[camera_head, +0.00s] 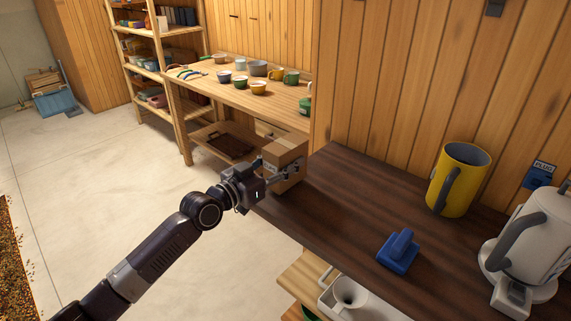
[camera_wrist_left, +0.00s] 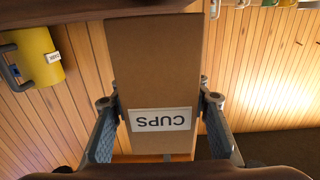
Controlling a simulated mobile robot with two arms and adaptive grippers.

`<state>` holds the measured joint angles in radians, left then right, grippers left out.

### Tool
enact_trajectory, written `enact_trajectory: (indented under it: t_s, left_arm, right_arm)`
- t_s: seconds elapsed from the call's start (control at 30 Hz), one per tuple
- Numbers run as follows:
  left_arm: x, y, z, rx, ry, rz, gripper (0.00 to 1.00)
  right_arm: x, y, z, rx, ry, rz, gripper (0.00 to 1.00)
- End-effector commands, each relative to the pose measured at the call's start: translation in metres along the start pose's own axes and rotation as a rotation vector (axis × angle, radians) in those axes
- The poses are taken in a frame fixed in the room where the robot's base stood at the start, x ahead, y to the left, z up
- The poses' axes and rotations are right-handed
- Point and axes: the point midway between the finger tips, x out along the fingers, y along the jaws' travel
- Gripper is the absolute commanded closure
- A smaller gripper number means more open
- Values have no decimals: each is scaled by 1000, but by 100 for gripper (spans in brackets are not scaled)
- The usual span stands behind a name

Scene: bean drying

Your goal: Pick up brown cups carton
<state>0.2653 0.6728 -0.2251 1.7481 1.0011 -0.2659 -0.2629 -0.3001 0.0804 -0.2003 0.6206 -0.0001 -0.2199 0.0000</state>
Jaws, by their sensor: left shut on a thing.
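The brown cups carton (camera_head: 290,163) is at the far left corner of the dark wooden counter in the head view. My left gripper (camera_head: 284,172) is shut on it from the left side. In the left wrist view the carton (camera_wrist_left: 155,60) fills the middle, with a white label reading CUPS upside down. The fingers of my left gripper (camera_wrist_left: 158,112) press on its two sides. Whether the carton touches the counter is hard to tell. My right gripper is in neither view.
The dark counter (camera_head: 340,200) holds a blue object (camera_head: 399,251), a yellow container (camera_head: 459,180) and a white kettle (camera_head: 530,245) to the right. A wooden table (camera_head: 215,85) with cups and bowls stands behind. A white tray (camera_head: 332,293) sits below the counter's front edge.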

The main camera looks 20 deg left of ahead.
Motion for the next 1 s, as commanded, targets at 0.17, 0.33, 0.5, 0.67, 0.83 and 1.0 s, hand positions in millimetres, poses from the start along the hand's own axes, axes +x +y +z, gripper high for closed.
enact_trajectory:
  t_s: [0.17, 0.33, 0.5, 0.67, 0.83, 1.0]
  left_arm:
    - [0, 0, -41, 4, 12, -1, 89]
    - [0, -1, -92, 6, 14, -2, 89]
    - [-1, 0, -139, 6, 12, -2, 89]
    - [-1, -1, -168, 3, 8, -3, 89]
    - [0, 0, -183, 2, 6, -2, 89]
    - [-1, 0, -187, 0, 3, -2, 89]
  right_arm:
    - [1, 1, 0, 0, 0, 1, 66]
    - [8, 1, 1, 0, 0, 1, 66]
    - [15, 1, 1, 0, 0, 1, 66]
    - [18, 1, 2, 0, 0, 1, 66]
    - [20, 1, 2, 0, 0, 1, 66]
    - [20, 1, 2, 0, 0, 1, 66]
